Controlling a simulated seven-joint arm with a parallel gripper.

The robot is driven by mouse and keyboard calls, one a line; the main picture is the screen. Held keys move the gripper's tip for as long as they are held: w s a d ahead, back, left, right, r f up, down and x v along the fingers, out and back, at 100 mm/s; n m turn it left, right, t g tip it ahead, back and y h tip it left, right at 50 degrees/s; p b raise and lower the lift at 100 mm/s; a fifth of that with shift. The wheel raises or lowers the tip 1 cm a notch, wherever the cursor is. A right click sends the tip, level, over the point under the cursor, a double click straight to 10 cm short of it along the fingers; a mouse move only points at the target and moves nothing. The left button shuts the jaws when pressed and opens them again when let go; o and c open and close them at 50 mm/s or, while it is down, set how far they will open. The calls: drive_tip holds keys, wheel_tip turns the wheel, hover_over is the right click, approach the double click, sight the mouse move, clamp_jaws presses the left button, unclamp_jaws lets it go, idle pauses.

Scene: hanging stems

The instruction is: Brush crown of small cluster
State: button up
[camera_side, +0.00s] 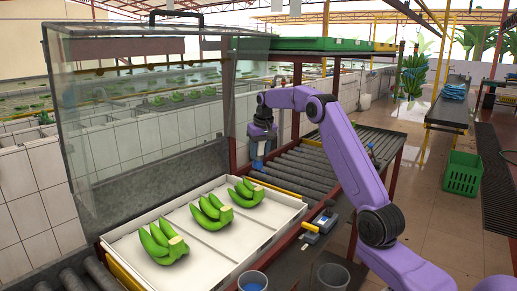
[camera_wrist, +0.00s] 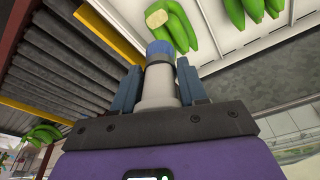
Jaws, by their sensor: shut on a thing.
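My gripper (camera_side: 261,146) is shut on a pale cylindrical applicator with a blue tip (camera_wrist: 160,48). In the wrist view its two fingers stand either side of the pale body. A white tray (camera_side: 118,246) holds three green banana clusters: a front one (camera_side: 163,243), a middle one (camera_side: 211,213) and a back one (camera_side: 246,192). Their pale cut crowns face right. My gripper is behind and above the back cluster in the side view. In the wrist view, a pale crown (camera_wrist: 156,15) shows just beyond the blue tip; contact is not visible. Which cluster is smallest is hard to tell.
A clear panel (camera_side: 140,115) stands behind the tray. A roller conveyor (camera_side: 300,163) lies beyond it. Two cups, one with blue contents (camera_side: 253,284) and one grey (camera_side: 333,276), stand in front.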

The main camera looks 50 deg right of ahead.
sight(260, 167)
drive_tip(key=shift+s+a+x, duration=0.1)
drive_tip(key=shift+s+x, duration=0.15)
drive_tip(key=shift+x, duration=0.9)
drive_tip(key=shift+s+a+x, duration=0.1)
drive_tip(key=shift+s+x, duration=0.15)
drive_tip(key=shift+x, duration=0.95)
drive_tip(key=shift+s+a+x, duration=0.1)
drive_tip(key=shift+s+x, duration=0.15)
drive_tip(key=shift+x, duration=0.9)
drive_tip(key=shift+x, duration=0.75)
drive_tip(key=shift+s+a, duration=0.2)
drive_tip(key=shift+a, duration=0.45)
drive_tip(key=shift+d, duration=0.1)
drive_tip(key=shift+d, duration=0.1)
drive_tip(key=shift+d+f, duration=0.1)
drive_tip(key=shift+d, duration=0.85)
drive_tip(key=shift+a, duration=0.15)
